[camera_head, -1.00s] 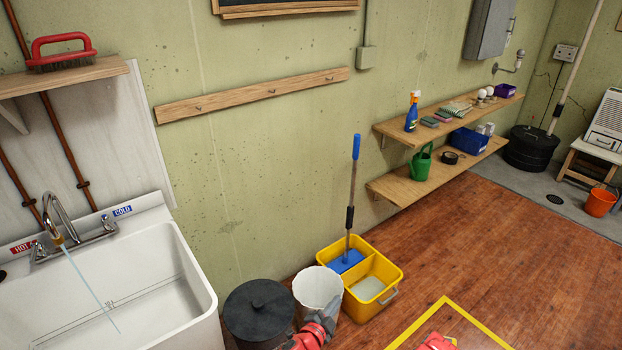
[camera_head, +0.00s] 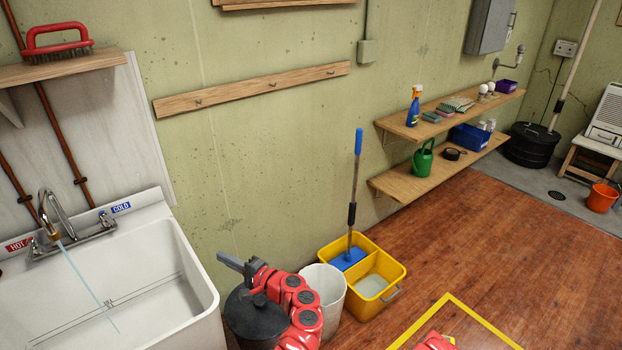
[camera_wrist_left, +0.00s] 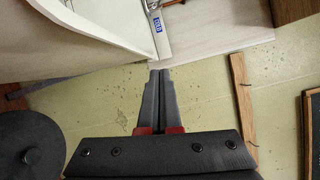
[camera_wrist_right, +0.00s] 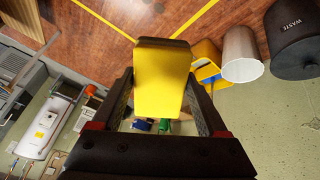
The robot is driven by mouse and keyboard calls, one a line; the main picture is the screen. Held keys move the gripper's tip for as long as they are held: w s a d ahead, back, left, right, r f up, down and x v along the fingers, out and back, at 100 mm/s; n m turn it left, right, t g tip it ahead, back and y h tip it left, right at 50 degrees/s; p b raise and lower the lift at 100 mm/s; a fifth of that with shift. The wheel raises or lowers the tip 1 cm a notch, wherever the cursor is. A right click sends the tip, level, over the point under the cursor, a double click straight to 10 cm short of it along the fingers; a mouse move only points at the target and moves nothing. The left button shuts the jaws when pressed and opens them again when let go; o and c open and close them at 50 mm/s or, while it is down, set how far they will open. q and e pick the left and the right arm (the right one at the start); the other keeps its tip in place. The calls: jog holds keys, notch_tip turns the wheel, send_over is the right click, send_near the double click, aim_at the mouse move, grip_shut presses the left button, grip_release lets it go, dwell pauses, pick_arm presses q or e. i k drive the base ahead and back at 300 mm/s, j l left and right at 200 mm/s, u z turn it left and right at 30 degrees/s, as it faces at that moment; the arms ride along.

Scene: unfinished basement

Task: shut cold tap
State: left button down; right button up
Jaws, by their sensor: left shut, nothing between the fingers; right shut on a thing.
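The cold tap handle (camera_head: 106,222) sits at the right end of the chrome faucet (camera_head: 52,232), under the blue COLD label (camera_head: 121,208). A thin stream of water (camera_head: 88,280) runs from the spout into the white sink (camera_head: 208,300). My left gripper (camera_head: 222,258) is shut and empty, right of the sink and apart from the tap. In the left wrist view its fingertips (camera_wrist_left: 160,72) are together, with the COLD label (camera_wrist_left: 157,25) beyond them.
A dark waste bin (camera_head: 250,322), a white bucket (camera_head: 330,280) and a yellow mop bucket (camera_head: 395,272) stand right of the sink. A wooden shelf (camera_head: 75,66) with a red brush (camera_head: 57,45) is above the faucet. Wooden floor (camera_head: 480,240) lies open on the right.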

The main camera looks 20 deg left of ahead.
aim_at(103, 215)
jog(key=i+j, duration=0.1)
jog(key=j, duration=0.7)
jog(key=j+u, duration=0.1)
jog(key=j, duration=0.55)
jog(key=k, duration=0.05)
